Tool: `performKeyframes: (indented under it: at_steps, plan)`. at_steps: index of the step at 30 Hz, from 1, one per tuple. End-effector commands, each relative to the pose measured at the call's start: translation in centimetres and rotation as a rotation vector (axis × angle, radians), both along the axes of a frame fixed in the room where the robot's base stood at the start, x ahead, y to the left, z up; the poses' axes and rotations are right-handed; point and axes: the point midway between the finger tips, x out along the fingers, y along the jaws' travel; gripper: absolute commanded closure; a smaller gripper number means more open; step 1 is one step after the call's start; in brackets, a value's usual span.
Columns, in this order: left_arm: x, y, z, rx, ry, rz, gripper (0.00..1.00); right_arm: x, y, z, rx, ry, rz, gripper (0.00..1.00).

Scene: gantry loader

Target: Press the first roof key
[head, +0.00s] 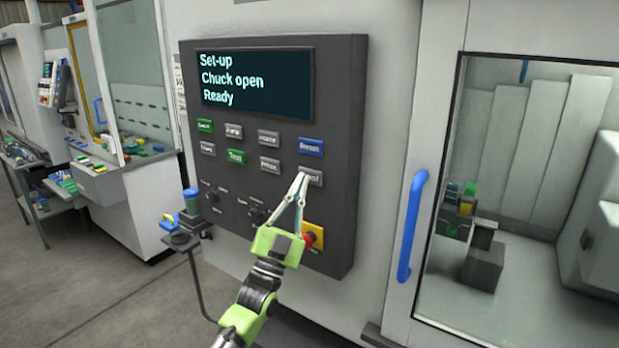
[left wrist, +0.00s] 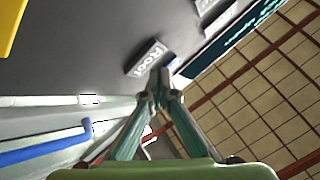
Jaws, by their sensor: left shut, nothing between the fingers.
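The dark control panel (head: 345,110) carries two rows of keys below its screen. The grey roof key (head: 313,179) is at the right end of the lower row, its label partly hidden by my fingertips. In the left wrist view the key (left wrist: 147,57) shows the word "Roof". My left gripper (head: 301,178) is shut and empty, its fingertips at the key's left part in the head view. In the left wrist view the fingertips (left wrist: 160,80) are just beside the key; I cannot tell whether they touch it. My right gripper is not in view.
The screen (head: 256,85) reads "Set-up", "Chuck open", "Ready". A blue reset key (head: 311,147) is above the roof key. A red stop button on a yellow plate (head: 316,232) is below, close to my gripper. A blue door handle (head: 411,227) stands to the right.

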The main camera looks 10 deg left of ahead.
Motion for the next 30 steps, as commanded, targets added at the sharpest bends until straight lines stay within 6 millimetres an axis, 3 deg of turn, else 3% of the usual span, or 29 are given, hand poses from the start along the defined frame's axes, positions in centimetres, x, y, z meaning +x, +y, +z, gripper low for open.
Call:
performKeyframes:
  at_steps: [30]
  plan:
    - [0.81, -0.28, -0.01, -0.001, 0.000, 0.001, 1.00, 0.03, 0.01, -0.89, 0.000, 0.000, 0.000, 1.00]
